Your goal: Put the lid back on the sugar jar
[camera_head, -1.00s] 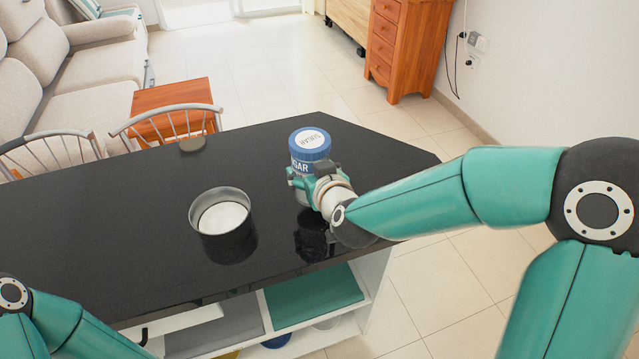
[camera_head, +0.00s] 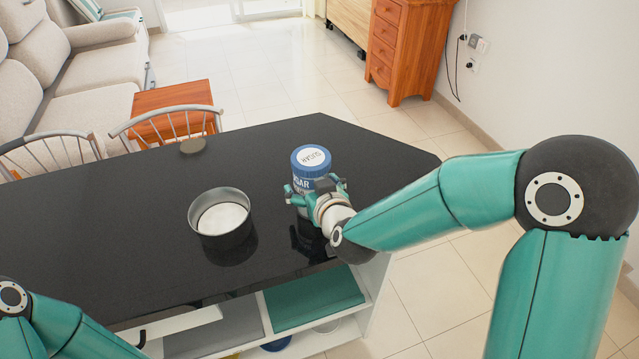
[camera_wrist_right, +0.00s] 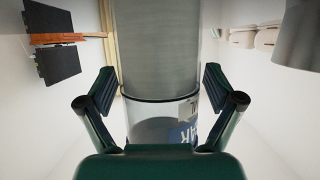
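The sugar jar (camera_head: 300,184) stands upright towards the right part of the black counter, its blue-and-white label partly showing. The jar's lower part is hidden by the gripper. My left gripper is out of view.
A dark round tin (camera_head: 222,234), pale inside, stands left of the jar on the black counter (camera_head: 100,225). A small flat disc (camera_head: 193,146) lies at the far edge. Chairs (camera_head: 60,155) stand beyond. The counter right of the jar is clear.

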